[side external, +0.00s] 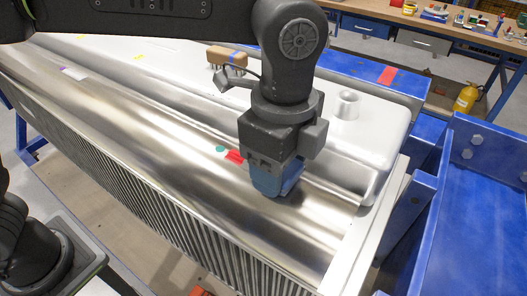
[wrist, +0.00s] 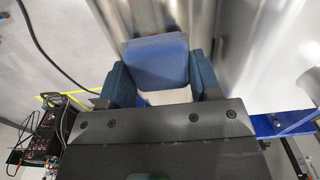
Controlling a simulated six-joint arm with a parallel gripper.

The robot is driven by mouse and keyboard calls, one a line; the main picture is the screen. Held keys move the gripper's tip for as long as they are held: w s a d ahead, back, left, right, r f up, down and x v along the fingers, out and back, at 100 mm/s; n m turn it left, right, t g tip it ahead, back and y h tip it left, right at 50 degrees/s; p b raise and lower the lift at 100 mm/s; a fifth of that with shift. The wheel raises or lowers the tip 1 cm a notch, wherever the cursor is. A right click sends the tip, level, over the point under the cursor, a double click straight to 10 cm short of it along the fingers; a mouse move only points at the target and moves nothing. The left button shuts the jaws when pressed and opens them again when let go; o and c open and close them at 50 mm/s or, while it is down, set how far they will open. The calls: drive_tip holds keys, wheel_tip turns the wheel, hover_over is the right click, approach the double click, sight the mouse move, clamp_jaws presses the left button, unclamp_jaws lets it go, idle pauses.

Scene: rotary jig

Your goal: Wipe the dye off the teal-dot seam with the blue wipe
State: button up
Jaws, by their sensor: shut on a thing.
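My gripper (side external: 272,180) is shut on the blue wipe (wrist: 158,62), which sits between the two fingers in the wrist view. In the side view the gripper and wipe are low over the metal surface of the workpiece (side external: 180,120); I cannot tell whether the wipe touches it. A teal dot (side external: 220,149) shows on the metal just left of the gripper. A red patch (side external: 235,157) lies right beside the dot, next to the gripper. The seam under the gripper is partly hidden by it and the wipe.
A wooden brush (side external: 227,57) rests on the pale top of the workpiece, behind the gripper. A white-and-purple mark (side external: 74,73) and yellow marks lie at the far left. Blue jig framing (side external: 425,200) stands at the right. A workbench with small items is at the back.

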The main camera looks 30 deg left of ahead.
sight(228, 153)
drive_tip(key=shift+d, duration=0.5)
drive_tip(key=shift+a, duration=4.95)
drive_tip(key=shift+d, duration=5.05)
drive_tip(key=shift+r, duration=4.05)
drive_tip(key=a+f+n, duration=0.2)
drive_tip(key=n, duration=0.1)
drive_tip(key=w+a+f+n, duration=0.1)
drive_tip(key=a+f+n, duration=0.1)
drive_tip(key=a+n, duration=0.1)
drive_tip(key=w+a+f+n, duration=0.1)
drive_tip(key=a+f+n, duration=0.1)
drive_tip(key=a+n, duration=0.1)
drive_tip(key=shift+w+a+f+n, duration=0.25)
drive_tip(key=shift+f+n, duration=0.1)
drive_tip(key=shift+n, duration=0.15)
